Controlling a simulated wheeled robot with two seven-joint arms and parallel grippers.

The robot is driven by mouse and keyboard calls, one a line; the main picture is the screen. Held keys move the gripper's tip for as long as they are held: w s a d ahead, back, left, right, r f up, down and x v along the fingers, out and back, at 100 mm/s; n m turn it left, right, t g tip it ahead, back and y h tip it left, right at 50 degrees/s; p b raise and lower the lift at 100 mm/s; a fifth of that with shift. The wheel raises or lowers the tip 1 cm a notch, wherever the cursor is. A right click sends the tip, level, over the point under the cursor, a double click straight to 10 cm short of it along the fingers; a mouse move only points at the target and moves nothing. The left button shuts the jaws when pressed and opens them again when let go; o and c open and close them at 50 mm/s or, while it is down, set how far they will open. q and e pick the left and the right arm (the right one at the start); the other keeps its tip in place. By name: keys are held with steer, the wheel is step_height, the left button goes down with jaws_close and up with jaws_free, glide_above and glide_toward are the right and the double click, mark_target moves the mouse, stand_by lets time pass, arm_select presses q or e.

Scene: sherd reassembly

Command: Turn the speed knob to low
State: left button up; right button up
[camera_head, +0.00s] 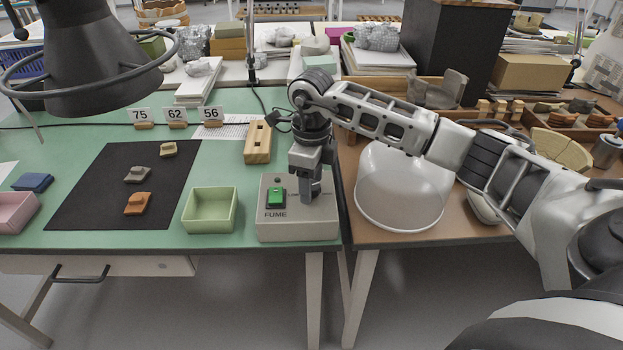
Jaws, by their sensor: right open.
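A light grey control box (272,225) labelled FUME stands at the front right corner of the green table. A green rocker switch (276,198) and a small dark round spot above it show on its top. My right gripper (309,198) points straight down over the right part of the box top, its fingertips at or very close to the surface. It is open. No speed knob can be made out; that part of the box is covered by the gripper. I cannot tell whether the fingers touch anything. My left gripper is not in view.
A green tray (210,188) stands left of the box, and a wooden block with slots (258,143) behind it. Sherds lie on a black mat (98,192). A clear dome (402,225) stands close on the right, under my right arm. A dark lamp hood (100,60) hangs upper left.

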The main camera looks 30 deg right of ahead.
steer(key=c, duration=1)
